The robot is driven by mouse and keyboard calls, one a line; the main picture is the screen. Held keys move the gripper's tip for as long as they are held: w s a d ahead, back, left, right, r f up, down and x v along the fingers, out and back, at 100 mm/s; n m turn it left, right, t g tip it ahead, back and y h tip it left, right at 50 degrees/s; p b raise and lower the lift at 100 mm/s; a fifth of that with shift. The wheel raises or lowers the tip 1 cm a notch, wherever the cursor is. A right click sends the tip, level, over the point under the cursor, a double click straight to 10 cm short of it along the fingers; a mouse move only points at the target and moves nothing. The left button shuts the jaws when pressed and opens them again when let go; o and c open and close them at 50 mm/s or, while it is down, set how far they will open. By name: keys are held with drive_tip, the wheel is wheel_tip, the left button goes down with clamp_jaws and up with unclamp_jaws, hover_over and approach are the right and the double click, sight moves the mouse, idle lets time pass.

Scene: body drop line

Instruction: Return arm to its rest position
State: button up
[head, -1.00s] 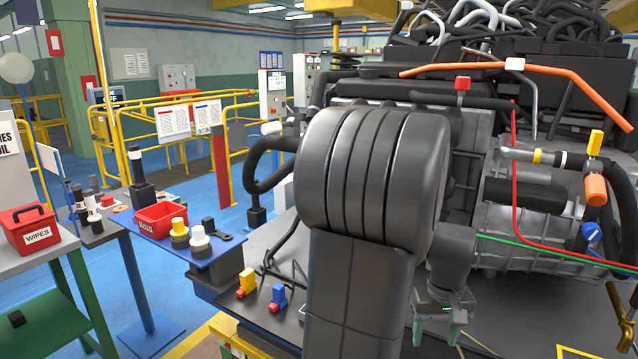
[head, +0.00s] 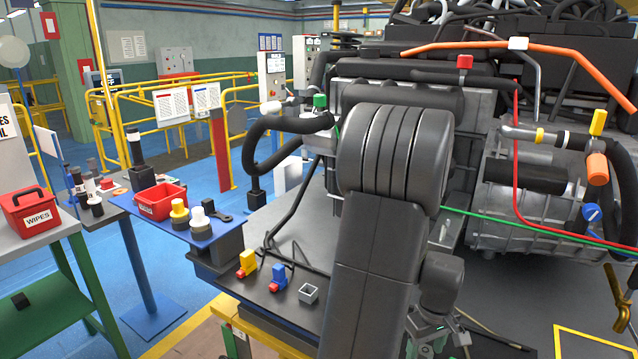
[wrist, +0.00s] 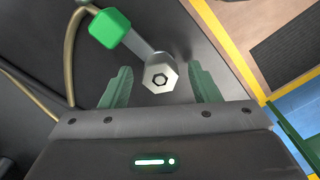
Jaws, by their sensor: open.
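My arm's dark wrist and forearm fill the middle of the head view, in front of the engine. My gripper (head: 428,347) is low in the head view, partly cut by the bottom edge. In the wrist view my gripper (wrist: 162,88) shows two green fingers spread wide apart. A grey hexagonal fitting (wrist: 159,77) with a hole appears between them in the picture, with a gap on both sides. A green-capped stub (wrist: 110,28) joins it by a grey stem. I cannot tell its depth from the fingers.
The engine (head: 520,215) with hoses stands behind and right of my arm. A yellow connector (head: 247,263), a blue connector (head: 279,276) and a small grey square cup (head: 309,293) lie on the dark bench. A red bin (head: 160,200) sits on the blue shelf at left.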

drive_tip(key=n, duration=0.8)
drive_tip(key=m, duration=1.2)
drive_tip(key=shift+m, duration=0.3)
drive_tip(key=m, duration=1.2)
idle(0.7)
